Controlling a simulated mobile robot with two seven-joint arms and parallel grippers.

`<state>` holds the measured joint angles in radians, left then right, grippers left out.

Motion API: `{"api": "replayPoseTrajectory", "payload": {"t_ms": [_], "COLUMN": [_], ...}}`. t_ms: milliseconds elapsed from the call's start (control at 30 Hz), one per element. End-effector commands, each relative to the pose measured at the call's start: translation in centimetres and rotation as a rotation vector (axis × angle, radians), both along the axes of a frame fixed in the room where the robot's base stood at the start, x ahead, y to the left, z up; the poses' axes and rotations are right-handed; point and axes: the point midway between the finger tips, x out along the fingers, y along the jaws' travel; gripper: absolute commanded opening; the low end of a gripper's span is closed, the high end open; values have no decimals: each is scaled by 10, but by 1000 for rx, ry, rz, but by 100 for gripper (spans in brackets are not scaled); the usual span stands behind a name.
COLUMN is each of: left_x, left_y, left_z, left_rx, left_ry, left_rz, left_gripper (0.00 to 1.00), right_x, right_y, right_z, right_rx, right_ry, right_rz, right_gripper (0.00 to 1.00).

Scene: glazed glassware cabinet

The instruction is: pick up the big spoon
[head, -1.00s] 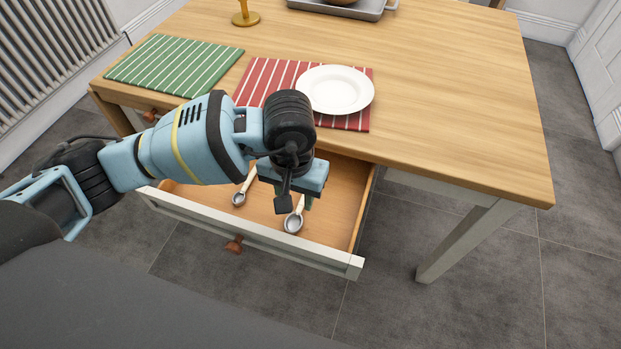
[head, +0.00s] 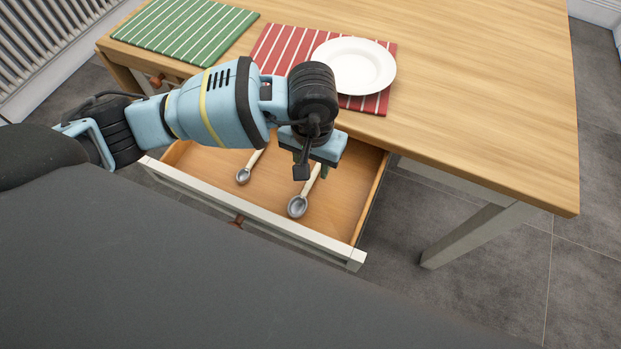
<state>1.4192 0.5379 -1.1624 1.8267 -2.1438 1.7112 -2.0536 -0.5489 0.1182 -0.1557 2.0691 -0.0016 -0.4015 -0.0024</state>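Two spoons with pale handles and grey metal bowls lie in the open drawer (head: 218,198). The big spoon (head: 297,207) is the right one, its bowl toward the drawer front. The smaller spoon (head: 243,176) lies to its left. My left gripper (head: 314,172) points down over the drawer, above the big spoon's handle. It hides the handle's far part. The fingertips are mostly hidden, so I cannot tell whether they are apart or touch the handle. My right gripper is not in view.
The wooden table (head: 480,90) overhangs the back of the drawer. A white plate (head: 354,66) rests on a red striped mat (head: 281,47), close behind my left wrist. A green striped mat (head: 185,32) lies further left. The tabletop at right is clear.

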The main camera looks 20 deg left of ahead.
Motion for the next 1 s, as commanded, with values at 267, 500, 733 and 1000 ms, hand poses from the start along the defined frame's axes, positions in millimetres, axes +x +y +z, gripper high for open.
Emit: {"api": "replayPoseTrajectory", "payload": {"t_ms": [267, 500, 733, 1000], "left_x": [-4, -4, -4, -3], "left_y": [2, 2, 2, 2], "left_z": [-39, -49, -49, -49], "left_rx": [-1, -1, 0, 0], "left_ry": [4, 1, 1, 1], "left_rz": [1, -1, -1, 0], "left_gripper": [39, 39, 27, 0], "right_x": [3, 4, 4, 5], "right_y": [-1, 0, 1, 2], "right_z": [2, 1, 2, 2], "right_rx": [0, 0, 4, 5], "right_ry": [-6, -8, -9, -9], "right_rz": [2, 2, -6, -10], "right_gripper": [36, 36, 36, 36]}}
